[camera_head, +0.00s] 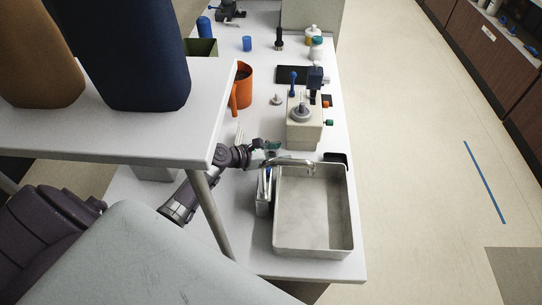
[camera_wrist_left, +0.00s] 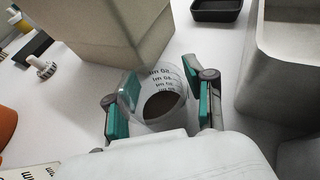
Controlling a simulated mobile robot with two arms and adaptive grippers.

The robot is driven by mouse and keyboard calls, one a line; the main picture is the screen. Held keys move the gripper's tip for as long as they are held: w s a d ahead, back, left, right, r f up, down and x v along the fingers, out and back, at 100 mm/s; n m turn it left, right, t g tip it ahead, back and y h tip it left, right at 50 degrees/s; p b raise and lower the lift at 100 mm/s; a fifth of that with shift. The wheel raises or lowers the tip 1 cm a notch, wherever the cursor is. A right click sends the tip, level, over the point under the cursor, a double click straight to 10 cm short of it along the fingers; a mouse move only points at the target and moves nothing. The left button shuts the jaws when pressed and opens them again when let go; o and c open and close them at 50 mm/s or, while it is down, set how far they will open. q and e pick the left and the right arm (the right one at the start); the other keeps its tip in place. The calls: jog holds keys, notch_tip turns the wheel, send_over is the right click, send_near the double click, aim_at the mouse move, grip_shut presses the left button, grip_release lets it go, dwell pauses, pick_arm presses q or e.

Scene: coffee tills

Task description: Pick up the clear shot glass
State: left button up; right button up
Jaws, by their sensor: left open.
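The clear shot glass (camera_wrist_left: 166,76) stands on the white counter in the left wrist view, with dark printed measuring marks and something dark brown visible inside it. My left gripper (camera_wrist_left: 162,84) is open, with one teal-padded finger on each side of the glass. The left pad overlaps the glass edge in the picture; I cannot tell whether it touches. A gap shows on the right side. My right gripper is not in view.
A beige machine (camera_head: 304,134) stands just beyond the gripper. An orange mug (camera_head: 244,88) stands behind. A raised white shelf (camera_head: 160,143) carrying large bags overhangs the counter's left side.

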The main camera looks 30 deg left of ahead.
pick_arm(q)
jog(key=shift+s, duration=0.1)
jog(key=shift+c, duration=0.4)
grip_shut()
jog(key=shift+r, duration=0.1)
